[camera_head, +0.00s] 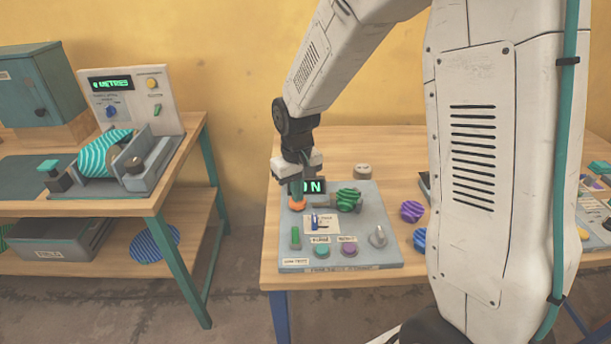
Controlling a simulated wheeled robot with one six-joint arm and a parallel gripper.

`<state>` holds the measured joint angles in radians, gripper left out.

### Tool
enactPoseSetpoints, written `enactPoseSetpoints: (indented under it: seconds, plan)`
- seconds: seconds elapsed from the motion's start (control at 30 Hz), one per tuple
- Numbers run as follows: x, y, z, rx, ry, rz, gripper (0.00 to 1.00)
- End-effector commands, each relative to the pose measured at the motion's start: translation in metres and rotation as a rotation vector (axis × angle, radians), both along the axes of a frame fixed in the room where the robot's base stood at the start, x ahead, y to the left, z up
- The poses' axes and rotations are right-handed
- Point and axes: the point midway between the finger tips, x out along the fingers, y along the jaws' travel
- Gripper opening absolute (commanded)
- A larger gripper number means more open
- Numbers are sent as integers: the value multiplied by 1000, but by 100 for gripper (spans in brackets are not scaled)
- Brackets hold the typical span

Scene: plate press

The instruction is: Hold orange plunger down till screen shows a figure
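The orange plunger (298,204) sits at the upper left of the grey press panel (295,253) on the wooden table. My gripper (298,195) points down right over the plunger, and its tip appears to touch the plunger's top. I cannot tell whether the fingers are open or shut. The small dark screen (316,186) shows green characters, of which "N" and part of a letter before it are visible. My gripper hides the screen's left end. A green striped piece (349,199) sits beside the screen on the panel.
The panel also has a blue lever (315,222), a green button (321,251), a purple button (349,249) and a grey knob (378,237). Purple (411,211) and blue (420,239) striped discs lie to the right. Another bench (190,133) stands at left.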

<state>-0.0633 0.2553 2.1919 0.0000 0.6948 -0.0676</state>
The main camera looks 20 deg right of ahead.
Motion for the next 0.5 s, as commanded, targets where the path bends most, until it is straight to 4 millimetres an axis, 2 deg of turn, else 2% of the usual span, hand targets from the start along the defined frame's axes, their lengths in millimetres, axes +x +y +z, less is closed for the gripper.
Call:
enactPoseSetpoints:
  seconds: [0.5]
  plan:
    - [1, 0, 35, 0, -3, 0, 0]
